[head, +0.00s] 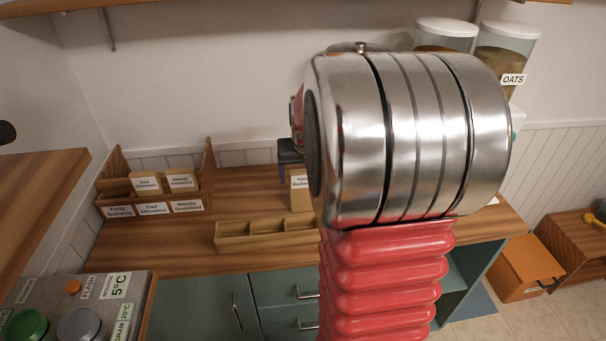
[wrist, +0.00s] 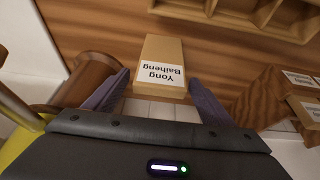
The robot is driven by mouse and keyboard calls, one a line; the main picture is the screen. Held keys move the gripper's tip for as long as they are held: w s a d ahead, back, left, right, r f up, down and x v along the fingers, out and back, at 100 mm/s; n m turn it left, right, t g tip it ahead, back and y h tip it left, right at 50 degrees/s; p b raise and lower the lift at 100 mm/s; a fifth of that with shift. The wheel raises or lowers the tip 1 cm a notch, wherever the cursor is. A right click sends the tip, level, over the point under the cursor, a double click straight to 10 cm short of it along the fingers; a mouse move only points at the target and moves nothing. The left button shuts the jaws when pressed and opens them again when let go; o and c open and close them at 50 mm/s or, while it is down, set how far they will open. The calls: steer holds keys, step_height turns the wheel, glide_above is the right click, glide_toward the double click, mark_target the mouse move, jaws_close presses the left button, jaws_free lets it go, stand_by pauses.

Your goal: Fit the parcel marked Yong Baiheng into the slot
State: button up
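The parcel marked Yong Baiheng (wrist: 165,52) is a tan box with a white label. In the head view the parcel (head: 301,196) stands on the wooden counter, partly hidden by my arm. My gripper (wrist: 160,80) has its two purple fingers on either side of the parcel in the wrist view, with narrow gaps showing; it looks open. In the head view my gripper (head: 290,152) is just above the parcel, mostly hidden by my arm. A wooden rack (head: 152,211) at the left has slots labelled Yong Baiheng, Ziad and Wendy; the leftmost slot looks empty.
A Ziad parcel (head: 145,182) and a Wendy parcel (head: 182,180) sit in the rack. A low divided wooden tray (head: 234,244) lies at the counter's front edge. A control panel (head: 80,310) is at the lower left. Counter between rack and tray is clear.

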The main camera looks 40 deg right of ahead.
steer(key=v, duration=1.2)
steer(key=shift+a+r, duration=0.1)
stand_by(0.6)
steer(key=s+a+f+n+t+y, duration=0.1)
steer(key=s+a+n, duration=0.2)
steer(key=a, duration=1.1)
steer(key=s+a+f+n+t+y, duration=0.1)
steer(key=s+a+f+n, duration=0.1)
steer(key=s+a, duration=0.7)
steer(key=a+n, duration=0.1)
steer(key=a, duration=0.4)
steer(key=shift+s+n+y, duration=0.2)
steer(key=shift+n+y, duration=0.1)
steer(key=shift+n, duration=0.1)
steer(key=shift+s, duration=0.1)
